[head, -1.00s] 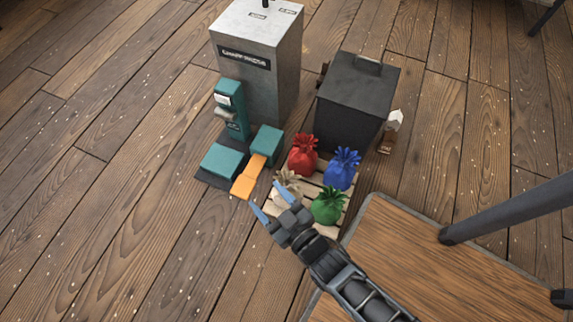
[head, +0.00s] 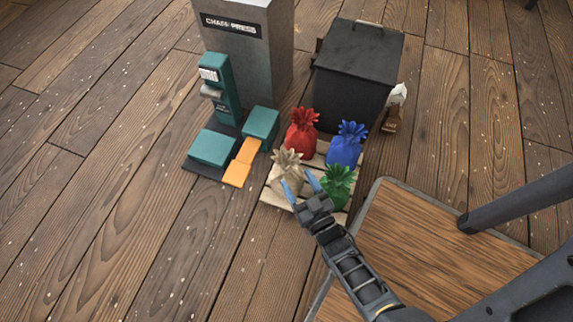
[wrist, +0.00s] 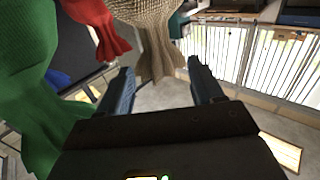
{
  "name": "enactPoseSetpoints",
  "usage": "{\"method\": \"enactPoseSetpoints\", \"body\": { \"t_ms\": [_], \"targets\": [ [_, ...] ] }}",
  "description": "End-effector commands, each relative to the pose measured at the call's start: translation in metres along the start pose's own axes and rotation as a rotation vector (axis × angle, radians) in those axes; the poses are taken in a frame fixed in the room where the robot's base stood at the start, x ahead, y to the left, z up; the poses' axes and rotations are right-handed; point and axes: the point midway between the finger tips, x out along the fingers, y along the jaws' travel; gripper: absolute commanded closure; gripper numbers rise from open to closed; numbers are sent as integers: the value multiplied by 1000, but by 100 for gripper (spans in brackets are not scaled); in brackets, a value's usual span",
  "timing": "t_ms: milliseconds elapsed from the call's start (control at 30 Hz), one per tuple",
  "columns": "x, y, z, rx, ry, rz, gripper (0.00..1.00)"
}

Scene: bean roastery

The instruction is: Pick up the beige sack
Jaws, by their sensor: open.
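The beige sack (head: 289,163) stands on a wooden pallet (head: 273,197), its tied top spread out. My gripper (head: 300,183) is open and empty, with its blue fingers at the near side of the beige sack; contact cannot be told. In the wrist view the beige sack (wrist: 150,32) shows ahead, between and beyond the open fingers of my gripper (wrist: 160,68). The green sack (head: 338,186) stands close to the right of my gripper and fills the left of the wrist view (wrist: 32,85).
A red sack (head: 301,135) and a blue sack (head: 346,145) stand behind on the pallet. A dark bin (head: 355,75) is behind them. A teal scale-like machine (head: 219,90) with an orange plate (head: 240,168) stands left. A wooden tabletop (head: 420,240) lies right. The left floor is clear.

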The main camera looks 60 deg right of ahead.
Motion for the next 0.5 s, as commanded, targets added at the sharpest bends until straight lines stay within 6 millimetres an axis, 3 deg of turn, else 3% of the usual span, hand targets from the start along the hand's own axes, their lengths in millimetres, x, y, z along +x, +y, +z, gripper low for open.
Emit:
{"method": "enactPoseSetpoints", "body": {
  "t_ms": [500],
  "targets": [
    [60,3,-2,-1,2,3,34]
  ]
}}
